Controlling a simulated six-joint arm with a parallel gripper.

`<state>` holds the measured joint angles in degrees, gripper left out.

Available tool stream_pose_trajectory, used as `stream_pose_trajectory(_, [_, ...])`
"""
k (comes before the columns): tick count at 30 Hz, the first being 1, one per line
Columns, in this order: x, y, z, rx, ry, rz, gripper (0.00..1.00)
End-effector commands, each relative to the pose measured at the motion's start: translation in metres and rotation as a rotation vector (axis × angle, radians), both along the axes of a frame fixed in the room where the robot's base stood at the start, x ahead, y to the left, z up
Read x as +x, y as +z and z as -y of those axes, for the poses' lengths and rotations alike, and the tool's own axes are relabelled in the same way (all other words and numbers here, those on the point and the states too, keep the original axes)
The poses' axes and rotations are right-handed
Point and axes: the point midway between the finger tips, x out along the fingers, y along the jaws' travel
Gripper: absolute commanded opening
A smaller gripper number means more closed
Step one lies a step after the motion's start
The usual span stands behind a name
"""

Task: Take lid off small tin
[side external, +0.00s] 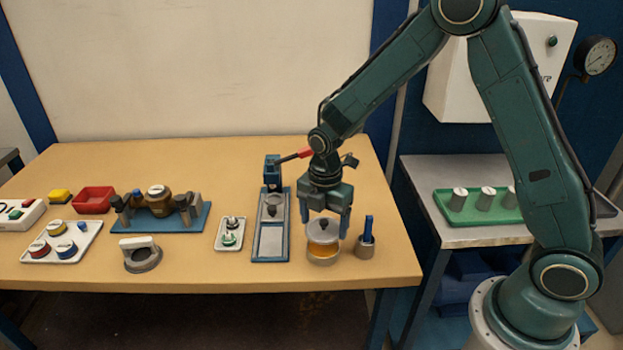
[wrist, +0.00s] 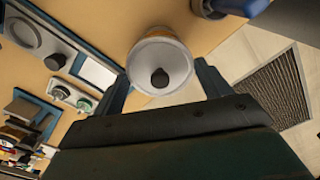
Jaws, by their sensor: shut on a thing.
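The small tin (side external: 323,252) is a short, round, pale container with an amber band, standing near the table's front right. Its round lid (wrist: 160,58) is pale with a dark knob in the middle; the knob also shows in the side view. My gripper (side external: 325,225) points down over the tin, with one finger on each side of the lid. In the wrist view my gripper (wrist: 162,80) has the lid between its fingers, and it is shut on the lid. I cannot tell whether a gap lies between lid and tin.
A grey cup with a blue item (side external: 366,240) stands close to the right of the tin. A blue-framed fixture (side external: 270,243) stands to the left, then a small white tray (side external: 230,246). The table's front edge (side external: 330,284) is near.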

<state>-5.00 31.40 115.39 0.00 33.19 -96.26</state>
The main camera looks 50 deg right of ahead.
Motion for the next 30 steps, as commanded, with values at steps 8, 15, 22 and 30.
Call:
stream_pose_trajectory(8, [0.001,0.063,0.0,0.0,0.0,0.006,0.55])
stream_pose_trajectory(15, [0.001,0.111,0.0,0.0,0.0,0.005,0.55])
stream_pose_trajectory(22, [0.0,0.14,0.0,0.0,0.0,0.002,0.55])
stream_pose_trajectory(30, [0.0,0.149,0.0,0.0,0.0,-0.001,0.55])
